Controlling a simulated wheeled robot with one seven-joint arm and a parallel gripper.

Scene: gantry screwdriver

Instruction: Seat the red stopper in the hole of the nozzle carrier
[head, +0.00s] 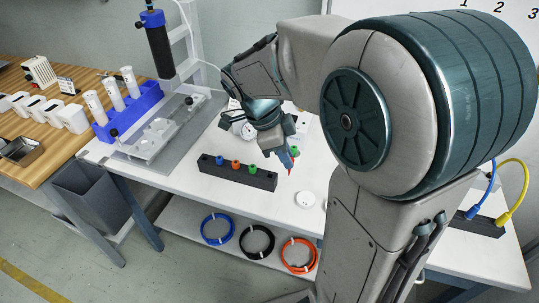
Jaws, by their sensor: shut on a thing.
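The nozzle carrier (262,182) is a long black block on the white bench. It bears a blue stopper (219,160), an orange stopper (235,164) and a green stopper (252,168) in a row. Its right end bears no stopper; the hole itself is too small to make out. My gripper (289,165) points down just right of and behind the carrier's right end. It is shut on the red stopper (290,173), of which only a small red tip shows below the fingers. The stopper is apart from the carrier in the picture.
A round white lid-like disc (305,199) lies right of the carrier. A small green thing (296,151) and a dial gauge (245,130) are close behind my gripper. A blue rack (126,112) with white tubes stands left. The bench front edge is close to the carrier.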

